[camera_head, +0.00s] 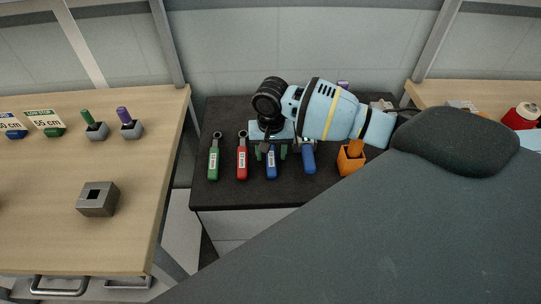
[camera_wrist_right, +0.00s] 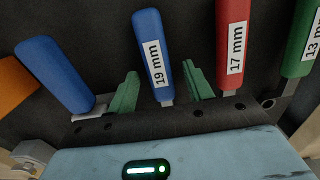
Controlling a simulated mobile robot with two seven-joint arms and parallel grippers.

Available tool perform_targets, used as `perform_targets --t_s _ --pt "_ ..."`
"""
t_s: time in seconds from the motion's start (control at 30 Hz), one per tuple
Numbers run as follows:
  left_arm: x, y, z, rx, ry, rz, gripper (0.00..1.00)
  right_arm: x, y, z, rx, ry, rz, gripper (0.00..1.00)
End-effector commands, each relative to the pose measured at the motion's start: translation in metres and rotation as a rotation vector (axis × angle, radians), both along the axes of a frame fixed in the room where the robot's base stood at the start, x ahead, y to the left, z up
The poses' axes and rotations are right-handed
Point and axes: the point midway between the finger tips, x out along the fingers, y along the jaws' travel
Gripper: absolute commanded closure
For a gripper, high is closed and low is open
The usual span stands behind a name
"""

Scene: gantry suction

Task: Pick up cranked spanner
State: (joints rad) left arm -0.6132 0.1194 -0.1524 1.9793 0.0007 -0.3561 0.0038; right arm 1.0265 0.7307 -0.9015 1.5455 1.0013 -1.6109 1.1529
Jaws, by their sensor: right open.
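Several spanners with coloured handles lie in a row on the dark table. They are a green one marked 13 mm (camera_head: 213,162), a red one marked 17 mm (camera_head: 242,162), a blue one marked 19 mm (camera_head: 271,168) and a blue one with no label in sight (camera_head: 308,158). I cannot tell which is cranked; their heads are partly hidden. My right gripper (camera_head: 271,152) is open above the 19 mm spanner. In the right wrist view its green fingers (camera_wrist_right: 163,90) are on either side of that blue handle (camera_wrist_right: 153,50), with gaps. My left gripper is not in view.
An orange holder (camera_head: 350,162) stands right of the spanners on the dark table (camera_head: 270,194). A wooden table (camera_head: 50,235) at left carries a grey block with a square hole (camera_head: 97,199) and small holders. The dark table's front strip is clear.

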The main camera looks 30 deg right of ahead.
Motion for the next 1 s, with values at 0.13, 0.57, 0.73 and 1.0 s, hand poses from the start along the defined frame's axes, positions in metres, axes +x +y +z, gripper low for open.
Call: perform_targets --t_s 0.13,0.57,0.73,1.0 --pt "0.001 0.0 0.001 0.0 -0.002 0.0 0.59 0.0 0.0 0.001 0.001 -0.001 0.0 0.58" --pt "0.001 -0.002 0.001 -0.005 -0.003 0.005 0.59 0.0 0.0 0.001 0.001 -0.002 0.0 1.0" --pt "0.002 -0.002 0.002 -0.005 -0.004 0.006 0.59 0.001 0.0 0.004 0.002 -0.003 0.0 1.0" --pt "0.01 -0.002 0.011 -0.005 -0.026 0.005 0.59 0.002 0.001 0.046 0.004 -0.009 -0.001 1.0"
